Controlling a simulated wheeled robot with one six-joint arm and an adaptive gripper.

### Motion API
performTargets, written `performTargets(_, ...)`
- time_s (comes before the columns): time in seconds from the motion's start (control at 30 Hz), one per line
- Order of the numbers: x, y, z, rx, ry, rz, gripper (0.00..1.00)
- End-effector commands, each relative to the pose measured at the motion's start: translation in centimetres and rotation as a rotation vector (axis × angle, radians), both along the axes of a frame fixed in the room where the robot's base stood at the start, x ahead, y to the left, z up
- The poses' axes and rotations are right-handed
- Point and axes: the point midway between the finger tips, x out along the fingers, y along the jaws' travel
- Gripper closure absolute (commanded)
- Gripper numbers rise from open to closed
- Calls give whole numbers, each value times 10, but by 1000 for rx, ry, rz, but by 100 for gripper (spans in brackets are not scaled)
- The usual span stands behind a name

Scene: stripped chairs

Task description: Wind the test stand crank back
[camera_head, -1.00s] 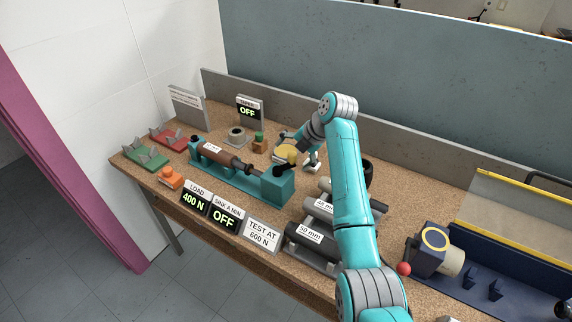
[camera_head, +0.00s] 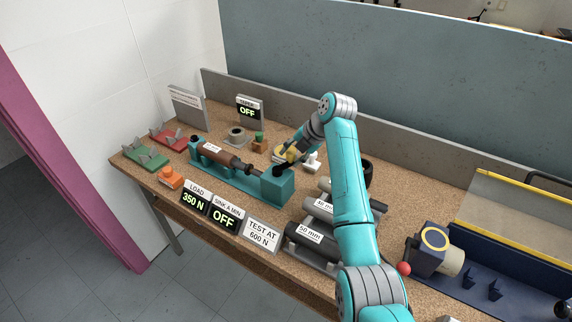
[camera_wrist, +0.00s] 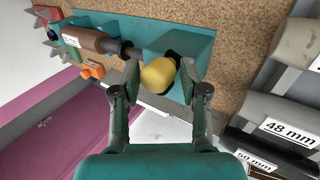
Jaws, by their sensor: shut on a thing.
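The teal test stand (camera_head: 236,182) lies along the bench with a brown cylinder (camera_head: 215,152) clamped in it; its rod runs to the block at the right end. The crank's yellow knob (camera_wrist: 158,74) is between my gripper's fingers in the wrist view, above the teal end block (camera_wrist: 190,45). My gripper (camera_head: 292,152) is shut on the knob, at the far side of the end block in the head view. The load sign (camera_head: 195,199) reads 350 N.
Signs reading SINK OFF (camera_head: 225,214) and TEST AT 600 N (camera_head: 263,234) stand along the front edge. Labelled cylinders (camera_head: 310,234) lie on a rack to the right. Green (camera_head: 146,157) and red (camera_head: 168,138) cradles and an orange button box (camera_head: 171,177) are left.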

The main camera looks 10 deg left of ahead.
Motion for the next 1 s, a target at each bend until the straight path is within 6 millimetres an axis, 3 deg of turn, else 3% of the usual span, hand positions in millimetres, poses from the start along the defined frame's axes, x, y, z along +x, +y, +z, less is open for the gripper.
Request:
performTargets(0.43, 9, 18, -1, 3, 8, 357, 91)
performTargets(1.0, 4, 26, -4, 3, 11, 416, 91)
